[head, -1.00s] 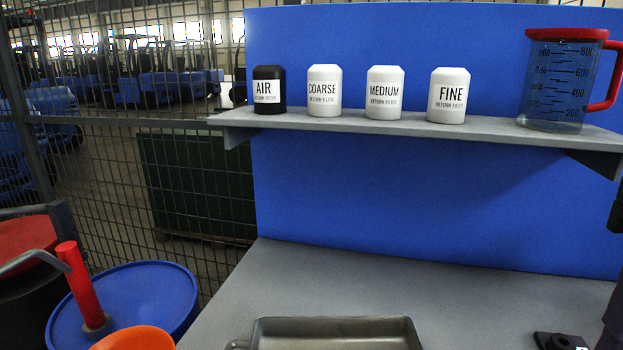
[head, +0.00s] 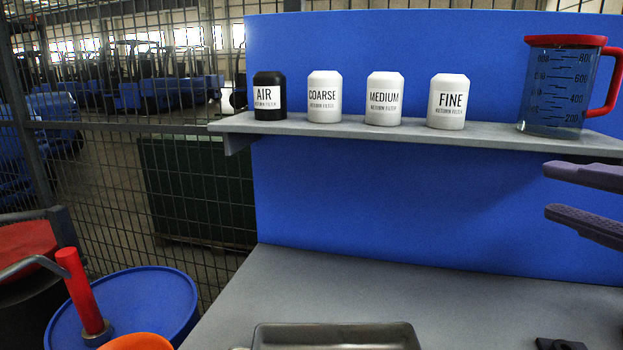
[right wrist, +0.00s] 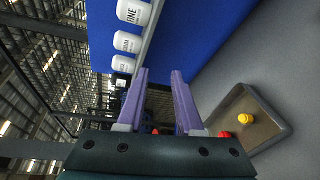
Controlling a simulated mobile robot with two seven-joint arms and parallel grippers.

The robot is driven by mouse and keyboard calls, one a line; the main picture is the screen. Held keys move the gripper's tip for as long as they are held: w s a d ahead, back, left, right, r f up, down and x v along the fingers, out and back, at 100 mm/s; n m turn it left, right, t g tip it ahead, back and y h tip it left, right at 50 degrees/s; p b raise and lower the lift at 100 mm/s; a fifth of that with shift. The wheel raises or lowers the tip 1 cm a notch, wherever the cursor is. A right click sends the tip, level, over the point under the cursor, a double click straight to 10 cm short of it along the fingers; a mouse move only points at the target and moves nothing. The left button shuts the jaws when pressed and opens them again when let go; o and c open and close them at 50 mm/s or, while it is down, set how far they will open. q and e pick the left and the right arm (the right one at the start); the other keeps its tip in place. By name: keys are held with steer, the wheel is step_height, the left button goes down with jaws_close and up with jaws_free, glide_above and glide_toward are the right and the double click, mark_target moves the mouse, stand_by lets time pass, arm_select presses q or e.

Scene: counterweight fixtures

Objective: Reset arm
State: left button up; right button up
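My right gripper (head: 546,189) enters from the right edge of the head view, its two purple fingers apart and pointing left. It is above the bench and in front of the blue panel, below the shelf. In the right wrist view the fingers (right wrist: 160,74) are also apart, with nothing between them. My left gripper is not in view.
A grey shelf (head: 300,125) holds black AIR (head: 268,97), white COARSE (head: 323,98), MEDIUM (head: 384,100) and FINE (head: 447,103) filters, and a red-rimmed jug (head: 553,88). A tray (right wrist: 276,112) on the bench holds a yellow piece (right wrist: 245,118). The bench middle is clear.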

steer(key=s+d+f+m+g+h, duration=0.4)
steer(key=s+d+f+m+g, duration=0.25)
steer(key=s, duration=0.25)
steer(key=s+d+f+m+g+h, duration=0.3)
steer(key=s+d+f+m+g, duration=0.3)
steer(key=s, duration=0.3)
steer(key=s+a+f+m+y, duration=0.1)
steer(key=a+f+m+y, duration=0.25)
steer(key=a, duration=0.45)
steer(key=s+a+f+m+y, duration=0.15)
steer(key=a+m, duration=0.25)
steer(key=a, duration=0.4)
step_height(320, 180, up, 38)
steer(key=p, duration=3.9)
steer(key=shift+w+r, duration=0.15)
steer(key=shift+w, duration=0.05)
steer(key=shift+d, duration=0.1)
